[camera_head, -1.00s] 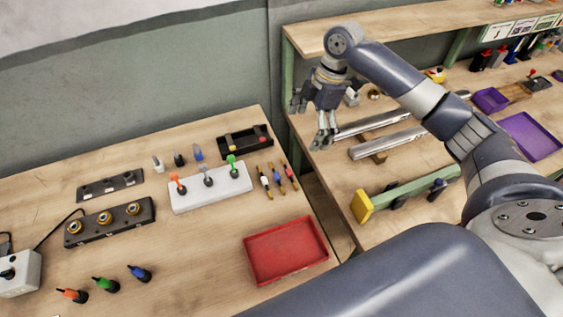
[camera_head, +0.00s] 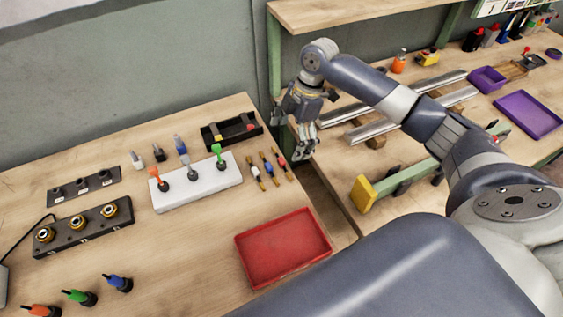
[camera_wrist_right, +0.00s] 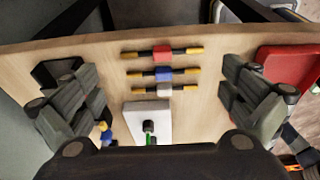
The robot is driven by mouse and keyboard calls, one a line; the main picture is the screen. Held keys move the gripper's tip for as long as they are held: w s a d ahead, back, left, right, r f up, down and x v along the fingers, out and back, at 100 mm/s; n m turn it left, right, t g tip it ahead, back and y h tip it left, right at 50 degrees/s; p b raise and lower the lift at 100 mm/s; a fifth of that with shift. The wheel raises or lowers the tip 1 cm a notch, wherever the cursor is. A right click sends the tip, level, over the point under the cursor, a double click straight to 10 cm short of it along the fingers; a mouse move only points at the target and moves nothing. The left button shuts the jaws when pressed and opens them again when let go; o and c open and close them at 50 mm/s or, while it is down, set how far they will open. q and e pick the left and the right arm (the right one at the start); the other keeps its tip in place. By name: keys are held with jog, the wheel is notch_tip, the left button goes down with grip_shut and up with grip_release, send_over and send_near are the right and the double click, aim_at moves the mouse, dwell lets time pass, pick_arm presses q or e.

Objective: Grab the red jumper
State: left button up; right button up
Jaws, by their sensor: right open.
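The red jumper (camera_head: 281,159) is a thin rod with gold ends and a red middle, lying on the left wooden table. It is the outermost of a row beside a blue jumper (camera_head: 269,168) and a white jumper (camera_head: 256,173). In the right wrist view the red jumper (camera_wrist_right: 162,52) lies farthest up the picture, crosswise between the fingers. My right gripper (camera_head: 304,146) hangs near the table's right edge, right of the jumpers. Its fingers (camera_wrist_right: 158,82) are spread wide and empty, apart from the jumper. My left gripper is not in view.
A white block with coloured levers (camera_head: 200,188) stands left of the jumpers. A black tray (camera_head: 216,144) lies behind them and a red tray (camera_head: 283,248) in front. A gap separates this table from the right workbench, where metal rails (camera_head: 372,130) lie.

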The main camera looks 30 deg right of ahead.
aim_at(282, 161)
jog(key=shift+x, duration=0.85)
jog(key=p+x, duration=0.2)
jog(key=x, duration=0.2)
jog(key=shift+s+a, duration=0.1)
jog(key=shift+s, duration=0.1)
jog(key=shift+a+f, duration=0.15)
jog(key=shift+f, duration=0.5)
jog(key=c, duration=1.4)
jog(key=shift+c, duration=0.2)
